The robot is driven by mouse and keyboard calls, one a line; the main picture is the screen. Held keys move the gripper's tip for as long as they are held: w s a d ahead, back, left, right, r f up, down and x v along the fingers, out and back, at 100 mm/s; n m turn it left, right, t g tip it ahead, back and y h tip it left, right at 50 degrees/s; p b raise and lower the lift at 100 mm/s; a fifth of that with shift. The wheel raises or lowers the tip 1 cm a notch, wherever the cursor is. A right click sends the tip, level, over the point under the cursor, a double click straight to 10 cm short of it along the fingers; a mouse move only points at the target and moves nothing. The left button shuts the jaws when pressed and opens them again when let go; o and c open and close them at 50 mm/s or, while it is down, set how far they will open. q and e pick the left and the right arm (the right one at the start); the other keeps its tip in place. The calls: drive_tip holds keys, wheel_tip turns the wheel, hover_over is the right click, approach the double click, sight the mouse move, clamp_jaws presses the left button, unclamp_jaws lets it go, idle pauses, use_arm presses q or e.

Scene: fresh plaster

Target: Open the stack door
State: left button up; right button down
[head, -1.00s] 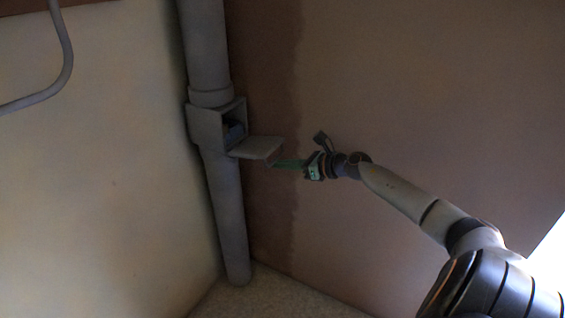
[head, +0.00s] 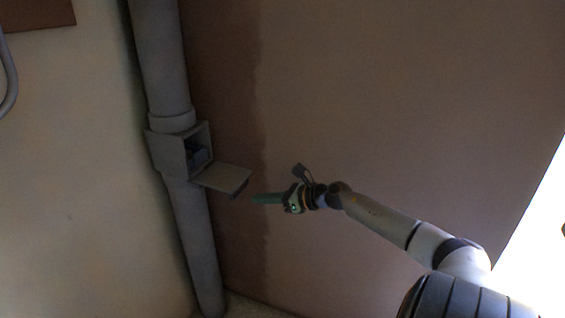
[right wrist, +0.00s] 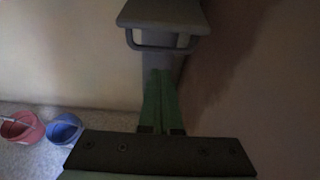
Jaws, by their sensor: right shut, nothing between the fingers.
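The stack (head: 163,60) is a grey vertical pipe in the corner, with a box-shaped access opening (head: 197,152) partway down. Its door (head: 224,179) stands open, sticking out flat to the right from the lower edge of the opening. Something bluish shows dimly inside. In the right wrist view the door (right wrist: 165,12) is at the top, with a bar handle (right wrist: 150,48) below it. My right gripper (head: 256,199) is shut and empty, just right of the door and a little lower, apart from it. Its green fingers (right wrist: 158,85) lie together in the wrist view. My left gripper is not in view.
A red bucket (right wrist: 22,128) and a blue bucket (right wrist: 64,130) stand on the speckled floor at lower left in the right wrist view. A pale wall (head: 70,180) is left of the pipe. A brown wall (head: 380,90) is behind my right arm.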

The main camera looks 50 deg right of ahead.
drive_tip(key=p+v, duration=0.2)
drive_tip(key=v, duration=0.4)
drive_tip(key=shift+r, duration=0.25)
drive_tip(key=shift+s, duration=0.1)
